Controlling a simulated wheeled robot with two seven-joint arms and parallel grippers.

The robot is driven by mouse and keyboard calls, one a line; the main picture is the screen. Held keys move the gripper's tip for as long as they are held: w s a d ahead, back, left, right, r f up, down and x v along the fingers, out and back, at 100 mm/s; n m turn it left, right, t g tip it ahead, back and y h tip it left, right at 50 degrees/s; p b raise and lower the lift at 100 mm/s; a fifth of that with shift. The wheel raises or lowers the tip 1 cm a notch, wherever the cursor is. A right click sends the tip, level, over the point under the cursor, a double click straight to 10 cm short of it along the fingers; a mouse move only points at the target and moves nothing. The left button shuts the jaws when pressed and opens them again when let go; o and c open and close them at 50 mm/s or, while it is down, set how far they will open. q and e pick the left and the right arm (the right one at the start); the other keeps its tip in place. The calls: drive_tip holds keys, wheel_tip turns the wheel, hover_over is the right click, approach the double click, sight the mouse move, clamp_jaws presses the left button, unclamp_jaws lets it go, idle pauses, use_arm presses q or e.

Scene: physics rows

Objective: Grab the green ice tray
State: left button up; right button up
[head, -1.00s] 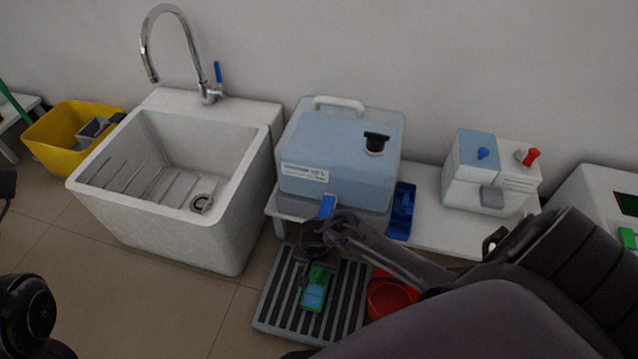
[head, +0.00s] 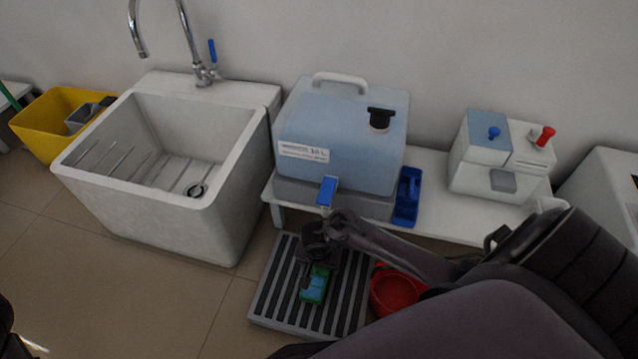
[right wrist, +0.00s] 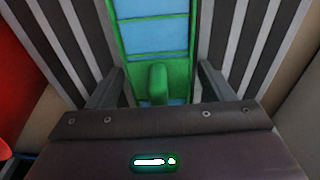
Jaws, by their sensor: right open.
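The green ice tray (head: 314,287) lies on the dark-slatted grey rack on the floor. It has light blue filled compartments, and its far part is hidden under my right gripper in the head view. In the right wrist view the tray (right wrist: 148,38) shows its green ribs and a raised green tab between my fingers. My right gripper (head: 318,264) is open above the tray's end, with one finger on each side of the tab in the right wrist view (right wrist: 158,88). I cannot tell whether the fingers touch it. My left gripper is not in view.
The slatted rack (head: 262,310) stands below a low white bench (head: 440,200) with a blue water tank (head: 340,130) and its blue tap (head: 327,190). A red bowl (head: 397,292) sits right of the rack. A stone sink (head: 190,225) is left; floor before it is clear.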

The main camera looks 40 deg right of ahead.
drive_tip(key=shift+c, duration=0.2)
drive_tip(key=c, duration=1.2)
drive_tip(key=shift+o, duration=0.2)
drive_tip(key=shift+r, duration=0.1)
